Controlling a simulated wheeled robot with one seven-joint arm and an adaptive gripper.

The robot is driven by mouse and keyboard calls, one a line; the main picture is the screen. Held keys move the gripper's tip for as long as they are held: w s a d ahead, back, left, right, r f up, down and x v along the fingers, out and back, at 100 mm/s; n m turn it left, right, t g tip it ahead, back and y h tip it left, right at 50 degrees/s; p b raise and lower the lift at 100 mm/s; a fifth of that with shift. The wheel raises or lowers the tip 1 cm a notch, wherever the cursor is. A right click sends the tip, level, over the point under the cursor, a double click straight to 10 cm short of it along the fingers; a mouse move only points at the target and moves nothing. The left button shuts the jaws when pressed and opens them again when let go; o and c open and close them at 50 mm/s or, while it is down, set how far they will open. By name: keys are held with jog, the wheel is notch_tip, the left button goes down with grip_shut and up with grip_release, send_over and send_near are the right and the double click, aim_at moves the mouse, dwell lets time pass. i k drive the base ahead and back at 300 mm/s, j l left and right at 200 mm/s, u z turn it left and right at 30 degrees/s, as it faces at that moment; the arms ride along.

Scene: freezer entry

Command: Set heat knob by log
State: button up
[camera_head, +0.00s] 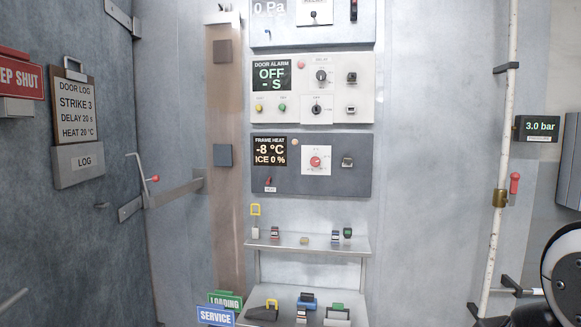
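The door log (75,109) hangs on a clipboard on the left wall and reads STRIKE 3, DELAY 20 s, HEAT 20 °C. The frame heat panel (310,183) is a dark grey panel on the back wall. Its display (270,151) reads -8 °C and ICE 0 %. The red heat knob (315,162) sits on a white dial plate; its exact setting is too small to read. A small red switch (268,182) is below the display. Part of my arm shows at the lower right edge, well away from the panel. My gripper is not in view.
The door alarm panel (356,104) is above, reading OFF. Below, two shelves (311,243) hold small tagged items and padlocks. LOADING (223,302) and SERVICE (214,317) signs stand at lower left. A white vertical pipe (505,120) with a red-handled valve runs at right.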

aim_at(315, 162)
jog(key=i+l+u, duration=0.15)
jog(key=u, duration=0.25)
jog(key=i+l+u, duration=0.15)
jog(key=u, duration=0.3)
jog(key=l+u, duration=0.25)
jog(key=u, duration=0.15)
jog(key=i+l+u, duration=0.1)
jog(key=l+u, duration=0.7)
jog(key=l, duration=1.4)
jog(key=l+z, duration=0.15)
jog(key=z, duration=0.6)
